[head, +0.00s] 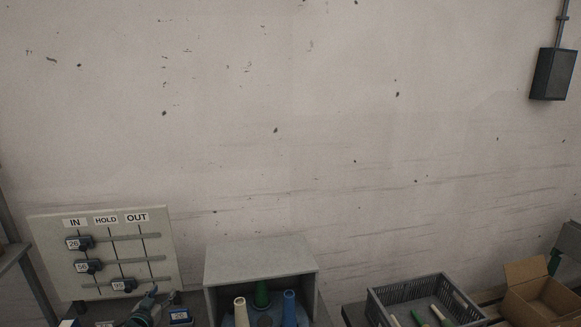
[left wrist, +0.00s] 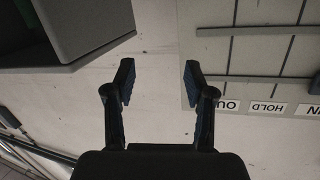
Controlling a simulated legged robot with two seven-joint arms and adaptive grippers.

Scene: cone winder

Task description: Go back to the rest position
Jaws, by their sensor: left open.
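My left gripper (head: 160,297) shows small and low at the left of the head view, in front of the lower right part of the white board (head: 155,222). In the left wrist view the left gripper (left wrist: 158,78) has its two blue-padded fingers wide apart, with nothing between them and only pale wall behind. The board (left wrist: 240,85) appears upside down to the right of the fingers there. The grey cabinet (left wrist: 85,30) is at upper left, apart from the fingers. My right gripper is in neither view.
The grey open-front cabinet (head: 262,257) holds green, blue and cream cones. A grey crate (head: 400,290) with several slim cones and a cardboard box (head: 527,308) stand at right. A dark wall box (head: 553,74) hangs high right. The wall above is bare.

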